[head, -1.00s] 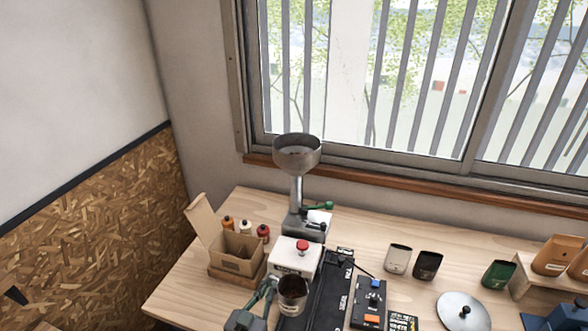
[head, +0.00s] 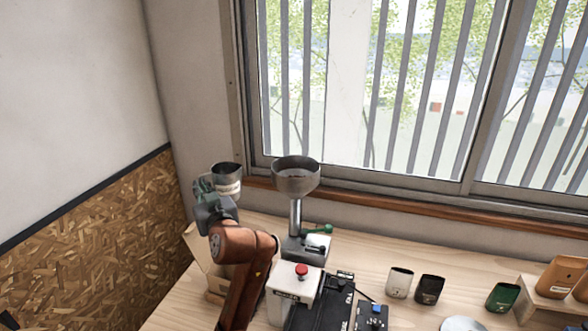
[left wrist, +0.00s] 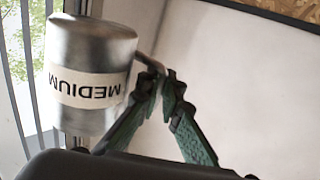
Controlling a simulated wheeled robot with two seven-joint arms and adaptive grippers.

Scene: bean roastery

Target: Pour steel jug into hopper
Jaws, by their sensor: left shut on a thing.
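The steel jug (head: 227,172), with a pale band, is held up at about the height of the hopper, just left of it, and looks upright in the head view. The hopper (head: 296,180) is a round steel funnel on a post. My left gripper (head: 205,188) is shut on the jug's handle, on its left side. In the left wrist view the jug (left wrist: 92,62) shows its MEDIUM label upside down, and the green fingers (left wrist: 158,90) close on its handle. The jug's contents cannot be made out. My right gripper is out of view.
The hopper stands over a white box with a red button (head: 301,270) on the wooden table. My left arm partly hides a cardboard box (head: 196,248). Several small cups (head: 428,288) stand to the right. The window (head: 400,90) is behind.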

